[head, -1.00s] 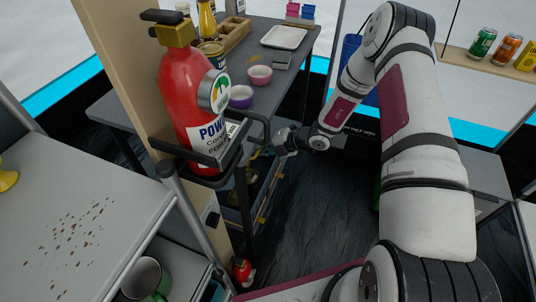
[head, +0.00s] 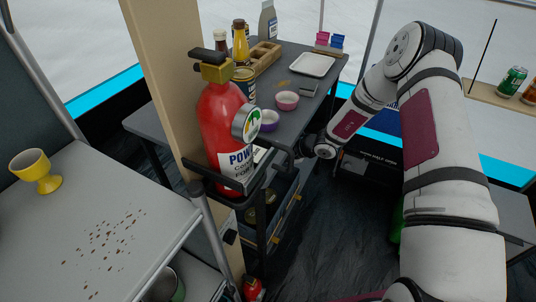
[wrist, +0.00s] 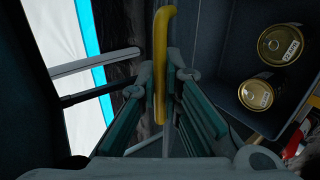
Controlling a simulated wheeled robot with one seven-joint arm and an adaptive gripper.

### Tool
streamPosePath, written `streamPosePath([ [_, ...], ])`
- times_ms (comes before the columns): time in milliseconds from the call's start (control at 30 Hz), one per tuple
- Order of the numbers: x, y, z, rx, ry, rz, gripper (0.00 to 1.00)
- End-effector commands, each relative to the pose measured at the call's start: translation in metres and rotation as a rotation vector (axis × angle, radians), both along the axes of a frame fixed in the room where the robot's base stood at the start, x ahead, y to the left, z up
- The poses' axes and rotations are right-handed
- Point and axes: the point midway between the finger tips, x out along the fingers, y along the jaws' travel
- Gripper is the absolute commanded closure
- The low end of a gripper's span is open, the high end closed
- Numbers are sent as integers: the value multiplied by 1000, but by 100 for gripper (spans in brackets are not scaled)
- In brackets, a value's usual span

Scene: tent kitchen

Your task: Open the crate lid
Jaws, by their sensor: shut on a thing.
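My gripper (wrist: 160,110) is shut on a curved yellow handle (wrist: 161,30), which stands upright between its fingers in the wrist view. To the right is a dark crate (wrist: 222,50); its inside shows, with two gold-topped tins (wrist: 281,45) in it. I cannot tell for certain which panel is the lid. In the head view the crate (head: 287,207) is low under the grey table, partly hidden by the fire extinguisher's bracket. A gold tin top shows in it.
The red fire extinguisher (head: 226,130) hangs on a wooden post (head: 160,90) close to my gripper's left. The grey table (head: 296,75) above bears bowls (head: 287,100), a tray and bottles. Dark floor (head: 335,225) is free to the right of the crate.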

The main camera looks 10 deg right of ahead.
Motion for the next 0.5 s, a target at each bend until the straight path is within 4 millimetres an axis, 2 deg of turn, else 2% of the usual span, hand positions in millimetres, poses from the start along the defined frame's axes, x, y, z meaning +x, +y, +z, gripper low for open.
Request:
streamPosePath([
  [33,0,2,0,1,-2,3,100],
  [100,0,2,0,1,-2,3,82],
  [133,0,2,0,1,-2,3,75],
  [167,0,2,0,0,-2,3,72],
  [500,-1,1,-1,0,2,2,72],
])
